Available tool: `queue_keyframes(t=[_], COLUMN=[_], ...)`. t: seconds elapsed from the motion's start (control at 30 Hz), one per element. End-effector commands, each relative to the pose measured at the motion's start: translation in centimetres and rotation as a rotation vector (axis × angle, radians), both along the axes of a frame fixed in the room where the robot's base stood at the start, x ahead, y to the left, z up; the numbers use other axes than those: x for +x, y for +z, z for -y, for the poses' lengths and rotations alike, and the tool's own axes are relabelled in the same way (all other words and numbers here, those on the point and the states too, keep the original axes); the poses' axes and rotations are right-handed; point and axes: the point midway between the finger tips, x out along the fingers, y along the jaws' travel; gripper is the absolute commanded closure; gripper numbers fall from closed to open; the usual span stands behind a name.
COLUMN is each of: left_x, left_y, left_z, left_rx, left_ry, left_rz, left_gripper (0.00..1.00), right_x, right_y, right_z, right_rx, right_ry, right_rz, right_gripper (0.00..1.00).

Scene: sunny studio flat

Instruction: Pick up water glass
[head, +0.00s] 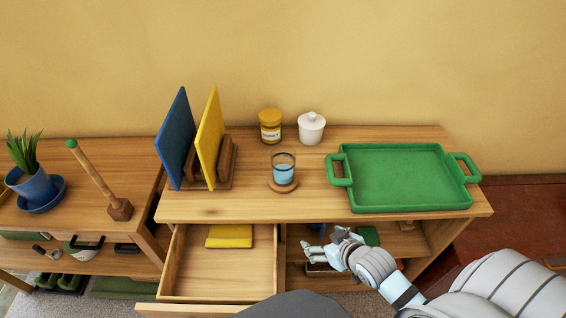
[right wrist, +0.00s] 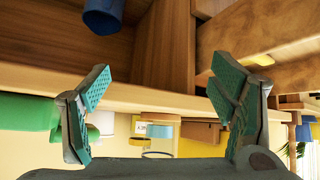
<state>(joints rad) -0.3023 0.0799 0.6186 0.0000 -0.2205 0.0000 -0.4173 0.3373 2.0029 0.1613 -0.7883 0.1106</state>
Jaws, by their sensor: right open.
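The water glass (head: 283,170) is clear, with blue water in it, and stands upright on a round wooden coaster (head: 283,187) near the middle of the wooden tabletop. In the right wrist view, which looks upside down, the glass (right wrist: 157,146) shows small between the fingers, beyond the table edge. My right gripper (head: 312,252) is open and empty, in front of the table's front edge, and apart from the glass. Its two green-padded fingers (right wrist: 155,88) are spread wide in the wrist view. My left gripper is in neither view.
A green tray (head: 398,178) lies right of the glass. A honey jar (head: 270,126) and a white lidded pot (head: 311,128) stand behind it. A rack with blue (head: 176,138) and yellow boards (head: 210,139) stands left. An open drawer (head: 220,274) holds a yellow cloth (head: 229,236).

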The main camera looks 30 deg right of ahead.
Motion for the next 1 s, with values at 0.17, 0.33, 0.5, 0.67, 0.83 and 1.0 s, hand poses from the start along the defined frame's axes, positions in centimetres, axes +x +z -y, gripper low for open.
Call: queue_keyframes(t=[0.17,0.33,0.5,0.67,0.83,1.0], left_x=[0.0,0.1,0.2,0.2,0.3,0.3], left_y=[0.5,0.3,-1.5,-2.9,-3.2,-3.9], left_z=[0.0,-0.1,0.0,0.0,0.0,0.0], left_rx=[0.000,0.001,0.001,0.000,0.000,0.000], left_ry=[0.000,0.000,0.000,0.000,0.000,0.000], left_rz=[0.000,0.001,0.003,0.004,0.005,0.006], left_gripper=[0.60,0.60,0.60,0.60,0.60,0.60], right_x=[3.9,7.3,10.8,14.7,16.7,19.9], right_y=[8.3,11.1,10.4,9.0,8.5,8.1], right_z=[-0.9,0.6,0.4,-0.2,-0.5,-1.1], right_rx=[0.048,0.100,0.116,0.114,0.113,0.113], right_ry=[0.075,0.090,0.088,0.089,0.090,0.090], right_rz=[0.222,0.398,0.436,0.433,0.430,0.430], right_gripper=[0.22,0.22,0.22,0.22,0.22,0.22])
